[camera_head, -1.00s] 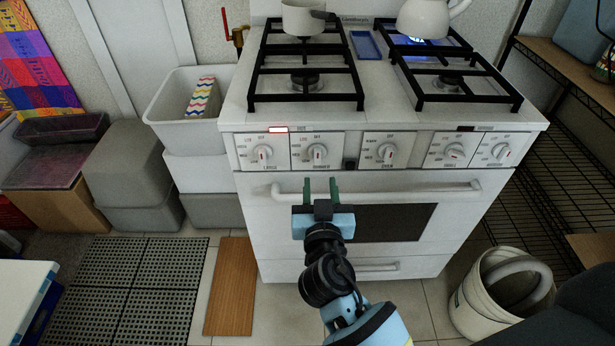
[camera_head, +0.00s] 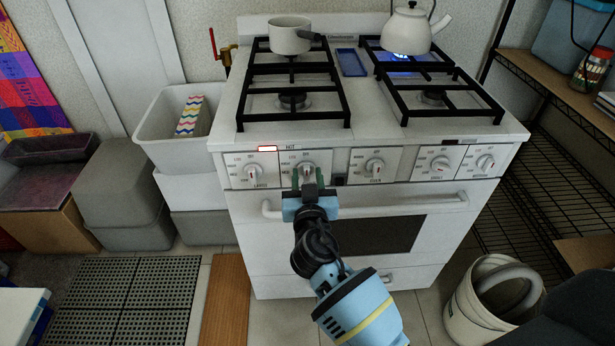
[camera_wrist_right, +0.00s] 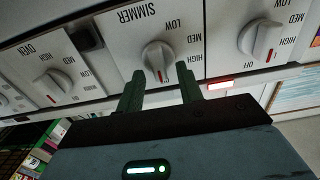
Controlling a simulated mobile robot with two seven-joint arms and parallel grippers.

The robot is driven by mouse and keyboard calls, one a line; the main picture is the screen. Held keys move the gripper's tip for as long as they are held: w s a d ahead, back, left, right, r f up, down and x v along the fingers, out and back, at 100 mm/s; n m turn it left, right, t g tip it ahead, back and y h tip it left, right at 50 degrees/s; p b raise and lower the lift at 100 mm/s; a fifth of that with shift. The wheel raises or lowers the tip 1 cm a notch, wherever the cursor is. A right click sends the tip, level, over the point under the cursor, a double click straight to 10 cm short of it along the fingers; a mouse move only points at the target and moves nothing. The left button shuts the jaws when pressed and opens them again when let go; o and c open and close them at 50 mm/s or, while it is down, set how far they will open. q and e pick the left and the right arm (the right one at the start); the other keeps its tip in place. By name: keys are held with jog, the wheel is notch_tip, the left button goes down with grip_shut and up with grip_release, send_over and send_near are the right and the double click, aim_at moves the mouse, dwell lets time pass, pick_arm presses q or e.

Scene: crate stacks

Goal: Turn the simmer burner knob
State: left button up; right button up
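The white simmer knob (camera_head: 306,169) is second from the left on the stove's front panel. In the right wrist view the simmer knob (camera_wrist_right: 158,57) appears upside down under the SIMMER label, its red mark at the lower end of its grip. My right gripper (camera_head: 308,180) is open and empty, just in front of and slightly below the knob. In the wrist view its two dark green fingers (camera_wrist_right: 160,88) stand apart on either side below the knob. I cannot tell whether they touch it. My left gripper is not in view.
The large-burner knob (camera_head: 253,173) is to the left and the oven knob (camera_head: 375,167) to the right. The oven handle (camera_head: 420,205) runs below the panel. A pot (camera_head: 289,36) and a kettle (camera_head: 404,30) stand on top; a blue flame burns under the kettle. A white bucket (camera_head: 470,310) stands right.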

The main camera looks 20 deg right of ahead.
jog(key=shift+c, duration=0.2)
grip_shut()
jog(key=shift+n, duration=0.3)
jog(key=shift+a+f+n+b, duration=0.1)
jog(key=shift+n+b, duration=0.4)
jog(key=shift+n, duration=0.4)
jog(key=n, duration=0.3)
jog(key=shift+w+a, duration=0.1)
jog(key=shift+a, duration=0.05)
jog(key=shift+n, duration=0.7)
